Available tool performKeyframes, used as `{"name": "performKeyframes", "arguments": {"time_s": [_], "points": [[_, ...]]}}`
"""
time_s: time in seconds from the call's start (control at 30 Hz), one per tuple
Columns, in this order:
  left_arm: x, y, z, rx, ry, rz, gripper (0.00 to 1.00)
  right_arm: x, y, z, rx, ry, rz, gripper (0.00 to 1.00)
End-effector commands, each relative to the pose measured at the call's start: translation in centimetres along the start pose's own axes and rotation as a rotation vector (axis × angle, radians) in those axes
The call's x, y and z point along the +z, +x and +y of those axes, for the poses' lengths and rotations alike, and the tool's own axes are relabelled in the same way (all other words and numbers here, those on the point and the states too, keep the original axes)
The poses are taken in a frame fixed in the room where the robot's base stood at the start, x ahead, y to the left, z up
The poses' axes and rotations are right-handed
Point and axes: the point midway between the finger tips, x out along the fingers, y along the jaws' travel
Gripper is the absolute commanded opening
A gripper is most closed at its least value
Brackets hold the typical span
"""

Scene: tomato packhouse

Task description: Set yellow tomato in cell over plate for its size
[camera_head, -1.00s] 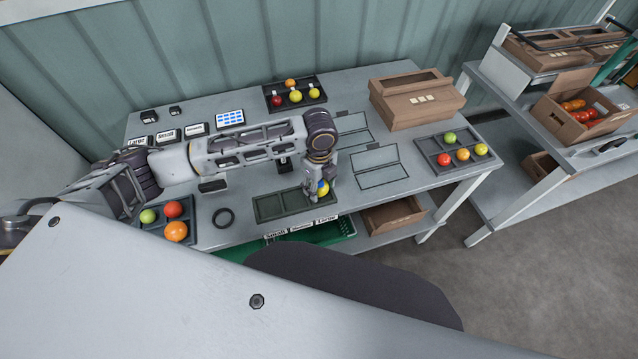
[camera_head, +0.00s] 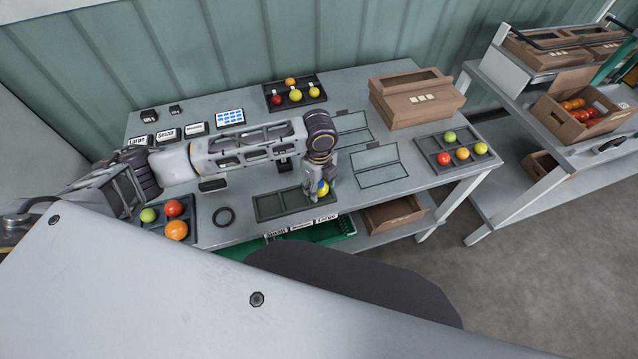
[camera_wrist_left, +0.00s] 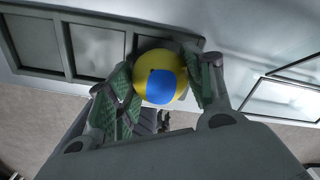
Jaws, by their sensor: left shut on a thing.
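My left gripper (camera_head: 318,192) is shut on a yellow tomato (camera_head: 323,188). The tomato has a blue patch and also shows between the green finger pads in the left wrist view (camera_wrist_left: 160,80). It is at the rightmost cell of the dark three-cell tray (camera_head: 282,204); whether it touches the cell floor I cannot tell. The tray's other two cells look empty. On the table's front edge below the tray are the plates Small (camera_head: 276,233), Medium (camera_head: 301,227) and Large (camera_head: 326,219); the tomato's cell is above Large. My right gripper is not in view.
A tray (camera_head: 196,217) with red, orange and green tomatoes is at the left. Other tomato trays stand at the back (camera_head: 270,103) and right (camera_head: 431,162). A cardboard box (camera_head: 415,112) stands at the back right.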

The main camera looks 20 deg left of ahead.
Motion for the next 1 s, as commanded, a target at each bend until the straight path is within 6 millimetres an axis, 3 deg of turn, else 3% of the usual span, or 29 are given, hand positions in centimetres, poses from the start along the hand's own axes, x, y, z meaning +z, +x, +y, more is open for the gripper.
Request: {"name": "performKeyframes", "arguments": {"time_s": [0.67, 0.7, 0.87, 1.0], "points": [[-0.02, 0.58, 0.01, 0.000, 0.000, 0.000, 0.40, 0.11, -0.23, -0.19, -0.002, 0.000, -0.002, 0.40], [-0.02, 0.60, 0.00, 0.000, 0.000, 0.000, 0.53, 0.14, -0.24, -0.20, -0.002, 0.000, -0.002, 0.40], [-0.01, 0.59, 0.00, 0.000, 0.000, 0.000, 0.73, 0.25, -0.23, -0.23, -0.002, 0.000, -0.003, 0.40], [-0.01, 0.59, 0.00, 0.000, 0.000, 0.000, 0.77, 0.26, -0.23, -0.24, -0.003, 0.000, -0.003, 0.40]]}}
